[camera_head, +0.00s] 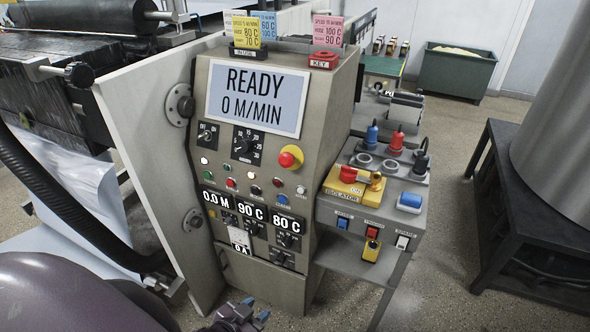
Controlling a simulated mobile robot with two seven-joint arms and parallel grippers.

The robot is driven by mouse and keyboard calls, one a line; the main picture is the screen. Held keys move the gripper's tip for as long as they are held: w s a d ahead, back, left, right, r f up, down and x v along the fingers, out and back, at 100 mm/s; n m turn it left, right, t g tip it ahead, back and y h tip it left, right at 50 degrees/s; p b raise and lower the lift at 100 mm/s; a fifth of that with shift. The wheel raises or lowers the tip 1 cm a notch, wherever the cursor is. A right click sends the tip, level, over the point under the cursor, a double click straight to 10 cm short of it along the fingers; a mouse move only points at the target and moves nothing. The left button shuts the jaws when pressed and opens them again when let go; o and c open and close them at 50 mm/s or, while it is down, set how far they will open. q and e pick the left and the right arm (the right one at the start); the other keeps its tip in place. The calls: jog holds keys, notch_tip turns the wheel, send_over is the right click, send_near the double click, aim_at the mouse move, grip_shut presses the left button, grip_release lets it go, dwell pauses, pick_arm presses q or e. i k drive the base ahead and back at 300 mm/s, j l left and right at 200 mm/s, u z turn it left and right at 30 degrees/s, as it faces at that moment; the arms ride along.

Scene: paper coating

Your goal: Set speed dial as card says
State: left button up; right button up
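The black dial (247,145) with a ring of numbers sits below the display (256,97), which reads READY 0 M/MIN. Its pointer setting is too small to read surely. A yellow card (247,32) stands in a black holder labelled IN USE on top of the console; it shows a small speed line, 80 C and 70 C. My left gripper (254,309) is at the bottom edge, well below the dial, fingertips apart and empty. My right gripper is not in view.
A switch (207,134) and a red emergency button (290,158) flank the dial. Lamps, readouts and small knobs (285,240) lie below. A side box (369,216) with an isolator handle juts out right. Machine rollers stand left; open floor lies right.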

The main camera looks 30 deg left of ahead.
aim_at(245, 146)
jog(key=u, duration=1.15)
